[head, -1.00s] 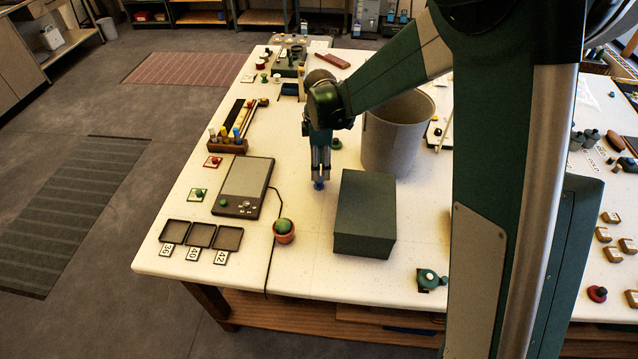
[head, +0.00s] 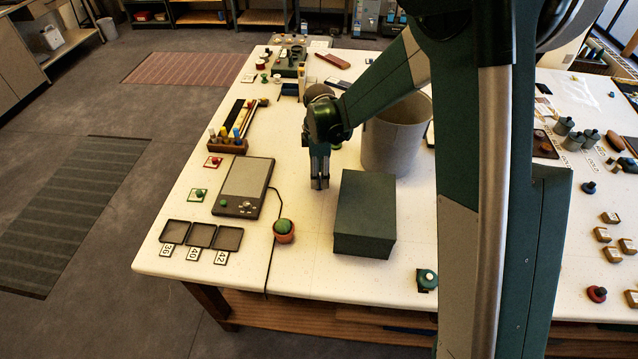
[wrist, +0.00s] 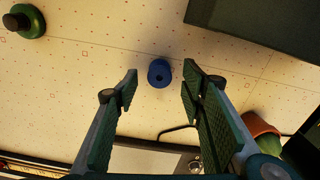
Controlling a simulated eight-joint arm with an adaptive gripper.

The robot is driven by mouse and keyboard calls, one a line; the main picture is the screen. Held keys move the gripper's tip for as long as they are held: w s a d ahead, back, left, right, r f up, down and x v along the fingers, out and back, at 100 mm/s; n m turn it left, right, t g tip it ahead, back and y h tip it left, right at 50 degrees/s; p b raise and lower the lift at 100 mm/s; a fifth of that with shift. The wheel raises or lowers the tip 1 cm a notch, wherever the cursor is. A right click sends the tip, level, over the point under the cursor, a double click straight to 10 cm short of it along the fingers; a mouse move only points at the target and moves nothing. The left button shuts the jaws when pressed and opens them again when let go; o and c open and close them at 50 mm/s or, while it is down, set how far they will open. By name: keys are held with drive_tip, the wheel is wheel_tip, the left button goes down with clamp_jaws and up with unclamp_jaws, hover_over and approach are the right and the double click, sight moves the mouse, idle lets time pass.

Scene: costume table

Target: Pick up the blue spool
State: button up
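The blue spool (wrist: 159,73) stands on the pale tabletop in the wrist view, with a dark hole in its top. It lies in line with the gap between my fingertips and looks clear of both fingers. My gripper (wrist: 159,82) is open and empty. In the head view my gripper (head: 319,186) points down over the table, just left of the dark green box. The spool is hidden there, apparently by the gripper.
The dark green box (head: 365,215) is close on the right, with a grey bin (head: 397,140) behind it. A terracotta pot with a green ball (head: 284,231) and a flat grey device (head: 243,186) stand to the left. Bare tabletop lies in front of the gripper.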

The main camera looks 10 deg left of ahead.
drive_tip(key=shift+f, duration=1.6)
drive_tip(key=c, duration=0.8)
